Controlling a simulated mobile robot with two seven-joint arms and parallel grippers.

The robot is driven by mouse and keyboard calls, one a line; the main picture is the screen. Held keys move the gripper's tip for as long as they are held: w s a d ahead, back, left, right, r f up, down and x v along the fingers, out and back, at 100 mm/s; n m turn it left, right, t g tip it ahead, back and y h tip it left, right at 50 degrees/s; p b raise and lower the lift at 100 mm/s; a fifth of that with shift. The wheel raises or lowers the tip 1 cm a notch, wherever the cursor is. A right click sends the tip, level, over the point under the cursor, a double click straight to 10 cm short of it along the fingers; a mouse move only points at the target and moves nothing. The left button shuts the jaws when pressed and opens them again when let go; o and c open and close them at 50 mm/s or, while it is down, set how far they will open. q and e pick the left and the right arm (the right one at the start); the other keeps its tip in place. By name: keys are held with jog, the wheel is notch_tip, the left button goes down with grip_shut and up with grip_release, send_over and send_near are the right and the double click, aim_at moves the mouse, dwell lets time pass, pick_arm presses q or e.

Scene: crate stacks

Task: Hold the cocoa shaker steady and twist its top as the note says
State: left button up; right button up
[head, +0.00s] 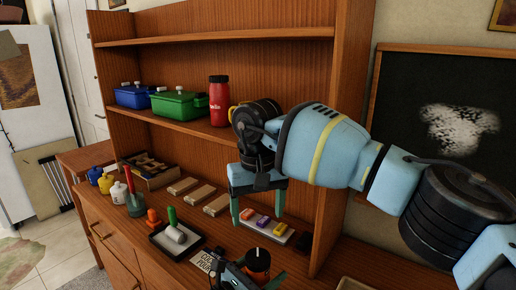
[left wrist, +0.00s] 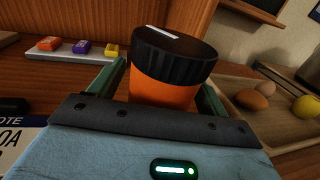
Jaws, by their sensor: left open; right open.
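The cocoa shaker (head: 258,278) has an orange body and a dark ribbed top (left wrist: 175,48) with a white line on it. It stands upright at the bottom of the head view. My left gripper (left wrist: 165,88) is open, with one finger on each side of the orange body; I cannot tell whether they touch it. My right gripper (head: 258,212) is open and empty, pointing down above the counter, behind and above the shaker. The note (head: 204,262) lies left of the shaker, partly cut off; its large letters show only in part in the left wrist view (left wrist: 18,140).
A pale tray (head: 262,229) with small coloured blocks lies behind the shaker. A wooden tray (left wrist: 290,137) with eggs and a yellow fruit is to its right. A black tray (head: 175,241) with a white roller is to its left. Shelves (head: 190,125) with pots rise behind.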

pick_arm(q)
jog(key=shift+a, duration=0.1)
jog(key=v, duration=1.2)
jog(key=shift+s, duration=0.1)
